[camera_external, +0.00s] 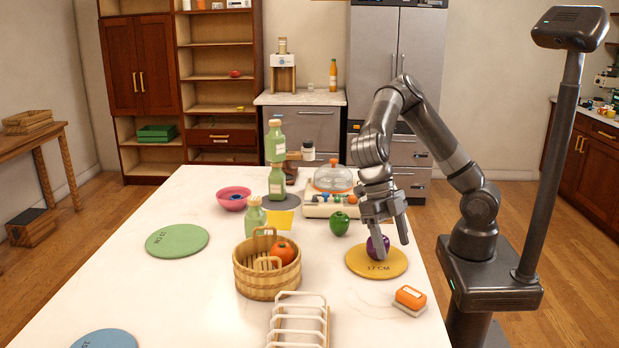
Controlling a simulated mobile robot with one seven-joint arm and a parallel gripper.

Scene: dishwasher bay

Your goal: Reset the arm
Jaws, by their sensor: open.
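My arm reaches from the right side over the white table. My gripper (388,235) points down at the table's right side, with its two fingers apart. A purple round object (377,247) sits on the yellow disc marked 17 CM (362,268), low by the fingers and partly hidden by them. I cannot tell whether the fingers touch it.
Near the gripper are a green pepper (340,224), an orange-and-white block (410,299) and a wooden basket (267,277) with a tomato (281,252). A white rack (299,322) stands in front. Green bottles (277,180) stand farther back. The table's left side is mostly clear.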

